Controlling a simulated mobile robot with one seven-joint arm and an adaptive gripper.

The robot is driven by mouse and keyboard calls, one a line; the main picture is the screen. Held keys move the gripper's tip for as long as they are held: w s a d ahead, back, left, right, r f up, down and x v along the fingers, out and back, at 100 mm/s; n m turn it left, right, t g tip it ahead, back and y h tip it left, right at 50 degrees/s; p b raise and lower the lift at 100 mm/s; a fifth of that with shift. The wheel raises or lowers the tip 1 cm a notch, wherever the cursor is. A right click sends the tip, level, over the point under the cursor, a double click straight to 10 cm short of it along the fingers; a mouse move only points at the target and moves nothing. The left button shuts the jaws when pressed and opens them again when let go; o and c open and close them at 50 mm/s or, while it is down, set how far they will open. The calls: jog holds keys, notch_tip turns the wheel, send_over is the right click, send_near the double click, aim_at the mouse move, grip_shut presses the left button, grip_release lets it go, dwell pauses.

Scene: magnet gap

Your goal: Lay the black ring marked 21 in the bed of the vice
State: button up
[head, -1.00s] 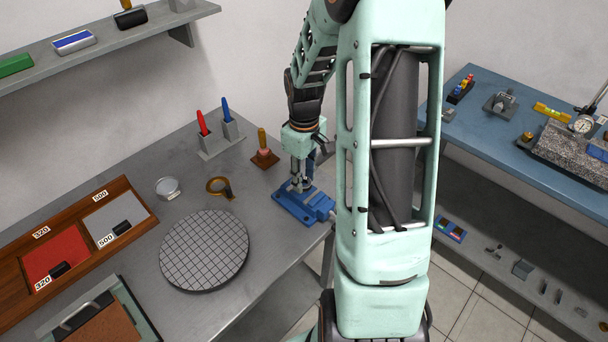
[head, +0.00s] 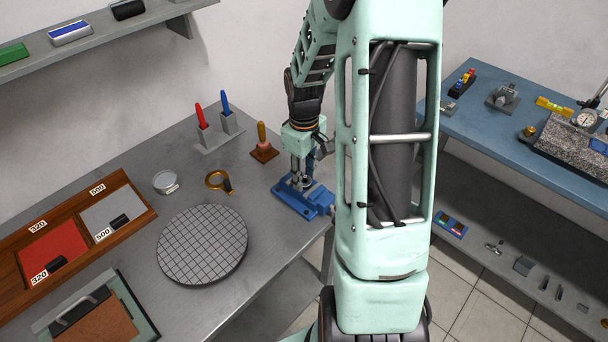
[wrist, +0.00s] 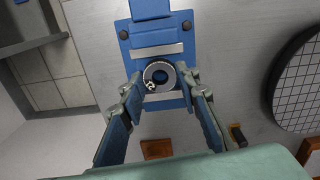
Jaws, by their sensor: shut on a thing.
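The black ring (wrist: 147,79) is between the fingertips of my gripper (wrist: 163,88) in the wrist view, with a small white mark on its near left side. My gripper is shut on it. The ring shows over the bed of the blue vice (wrist: 125,62), between two pale jaw strips; whether it touches the bed I cannot tell. In the head view my gripper (head: 302,181) points down over the blue vice (head: 318,200) near the bench's right edge. The number on the ring is too small to read.
A round gridded plate (head: 203,245) lies left of the vice. A brass-coloured ring with a dark handle (head: 218,181), a wooden-handled stamp (head: 263,145) and a clear round dish (head: 165,182) stand behind it. A blue side bench (head: 490,125) is at right.

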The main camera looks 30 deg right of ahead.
jog(key=shift+f, duration=0.25)
jog(key=o, duration=1.2)
jog(key=shift+c, duration=0.2)
jog(key=shift+c, duration=0.3)
jog(key=c, duration=0.5)
jog(key=shift+o, duration=0.2)
jog(key=shift+r+p, duration=1.65)
jog(key=shift+r, duration=0.7)
